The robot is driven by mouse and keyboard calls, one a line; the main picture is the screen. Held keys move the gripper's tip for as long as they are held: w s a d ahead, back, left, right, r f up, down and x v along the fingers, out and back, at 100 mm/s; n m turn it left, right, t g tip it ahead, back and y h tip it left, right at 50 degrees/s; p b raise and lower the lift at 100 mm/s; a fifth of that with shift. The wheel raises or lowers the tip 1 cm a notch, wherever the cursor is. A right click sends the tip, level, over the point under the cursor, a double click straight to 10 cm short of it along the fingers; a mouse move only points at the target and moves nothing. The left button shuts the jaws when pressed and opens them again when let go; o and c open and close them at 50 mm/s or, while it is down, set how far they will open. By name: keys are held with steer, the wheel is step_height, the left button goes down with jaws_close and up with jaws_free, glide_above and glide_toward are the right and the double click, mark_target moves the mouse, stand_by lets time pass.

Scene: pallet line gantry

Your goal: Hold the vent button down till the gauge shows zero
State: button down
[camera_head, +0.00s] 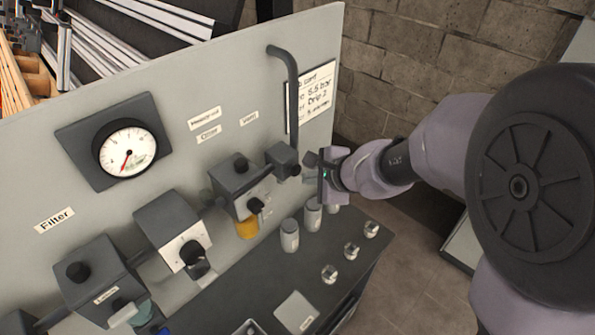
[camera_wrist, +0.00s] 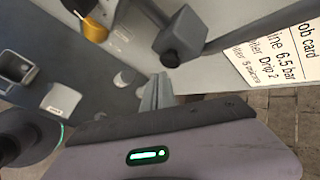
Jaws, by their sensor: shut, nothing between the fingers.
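The gauge (camera_head: 127,150) has a white round face on a dark square plate. Its red needle points down and slightly left; the numbers are too small to read. The vent block (camera_head: 282,158) is a small dark box below the vent label (camera_head: 249,118), with a grey pipe rising from it. A round dark button (camera_wrist: 170,59) shows on the block's end in the wrist view. My gripper (camera_wrist: 156,90) is shut and empty, its fingertips close beside the block. They look apart from the button. In the head view my gripper (camera_head: 310,158) is right of the block.
The grey panel (camera_head: 180,100) carries a filter unit (camera_head: 97,280), a regulator (camera_head: 172,232) and a unit with an amber bowl (camera_head: 247,228). Several small canisters and clear pieces stand on the dark shelf (camera_head: 255,285) below. A job card (camera_head: 313,95) hangs behind the pipe.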

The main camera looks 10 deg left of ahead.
steer(key=s+d, duration=0.1)
steer(key=d, duration=0.1)
steer(key=s+d+b, duration=0.1)
steer(key=s+d, duration=0.1)
stand_by(0.3)
steer(key=shift+s, duration=0.1)
steer(key=s+d+f+n+h+b, duration=0.1)
steer(key=s+d+f+n+b, duration=0.1)
steer(key=s+b, duration=0.3)
steer(key=s+d+f+n+h+b, duration=0.1)
steer(key=s+d+f+n+b, duration=0.2)
steer(key=s, duration=0.6)
steer(key=s+d+f+n+g+h+b, duration=0.1)
steer(key=s+d+f+n+b, duration=0.2)
steer(key=s+n+b, duration=0.3)
steer(key=s+b, duration=0.1)
steer(key=b, duration=0.2)
steer(key=shift+s+d+h, duration=0.3)
steer(key=shift+h, duration=0.1)
steer(key=c, duration=2.2)
jaws_free()
